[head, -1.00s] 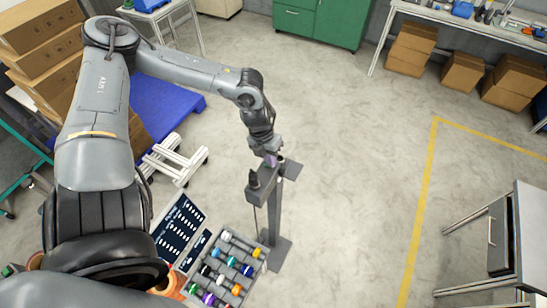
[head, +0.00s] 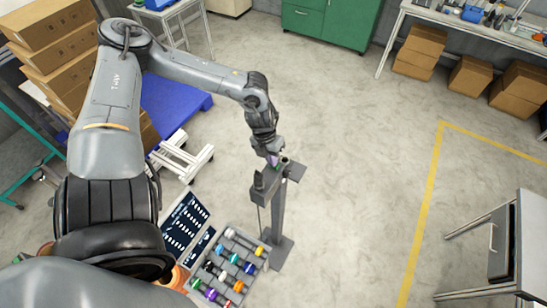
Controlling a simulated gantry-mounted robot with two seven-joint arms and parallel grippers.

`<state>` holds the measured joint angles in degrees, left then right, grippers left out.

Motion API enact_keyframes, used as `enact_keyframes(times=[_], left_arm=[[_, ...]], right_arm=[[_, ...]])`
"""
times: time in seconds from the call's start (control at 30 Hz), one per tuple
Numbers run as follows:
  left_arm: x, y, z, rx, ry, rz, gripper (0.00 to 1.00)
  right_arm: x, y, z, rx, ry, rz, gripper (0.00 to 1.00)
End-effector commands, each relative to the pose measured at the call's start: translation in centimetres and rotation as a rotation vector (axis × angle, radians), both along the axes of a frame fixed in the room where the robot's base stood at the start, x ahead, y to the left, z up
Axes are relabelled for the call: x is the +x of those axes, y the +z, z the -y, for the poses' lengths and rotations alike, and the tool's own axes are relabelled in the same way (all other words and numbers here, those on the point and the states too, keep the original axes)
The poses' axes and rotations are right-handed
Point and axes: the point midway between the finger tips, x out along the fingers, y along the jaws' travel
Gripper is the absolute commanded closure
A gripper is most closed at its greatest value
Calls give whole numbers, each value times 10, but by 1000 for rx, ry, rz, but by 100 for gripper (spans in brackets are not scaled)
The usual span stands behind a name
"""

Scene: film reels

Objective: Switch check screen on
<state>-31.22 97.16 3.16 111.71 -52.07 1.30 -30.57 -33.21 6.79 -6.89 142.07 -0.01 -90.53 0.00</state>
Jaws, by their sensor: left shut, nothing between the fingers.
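A dark grey post stand (head: 278,215) rises from the floor near the middle, with a grey box (head: 266,207) and a black knob-like part (head: 259,181) at its top. I cannot make out a lit screen face on it from above. My left gripper (head: 272,159) points down at the top of this stand. It is shut and holds nothing; a small purple patch shows at its fingertips. A small green spot (head: 285,160) shows just right of the fingertips. I cannot tell whether the fingertips touch the stand. My right gripper is out of view.
A grey tray (head: 232,290) with several coloured reels stands front left of the stand, beside a dark panel with white marks (head: 183,228). A white wheeled frame (head: 182,160) and blue platform (head: 180,105) lie left. Floor to the right is clear up to a metal table (head: 515,235).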

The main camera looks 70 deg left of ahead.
Motion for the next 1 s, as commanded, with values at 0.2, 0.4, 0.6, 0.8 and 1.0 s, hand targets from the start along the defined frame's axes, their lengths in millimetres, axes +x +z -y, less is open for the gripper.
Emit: enact_keyframes(times=[0.2, 0.4, 0.6, 0.8, 1.0], left_arm=[[0, 0, 0, -1, 0, 1, 100], [1, 9, 0, -1, -2, 2, 100], [1, 35, -1, -1, -7, 4, 100], [0, 61, -5, -1, -6, 5, 100], [-5, 92, -11, 2, -10, 3, 100]], right_arm=[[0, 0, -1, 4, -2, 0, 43], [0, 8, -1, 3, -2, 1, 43], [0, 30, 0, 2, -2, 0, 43], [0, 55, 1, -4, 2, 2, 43], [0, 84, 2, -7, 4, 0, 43]])
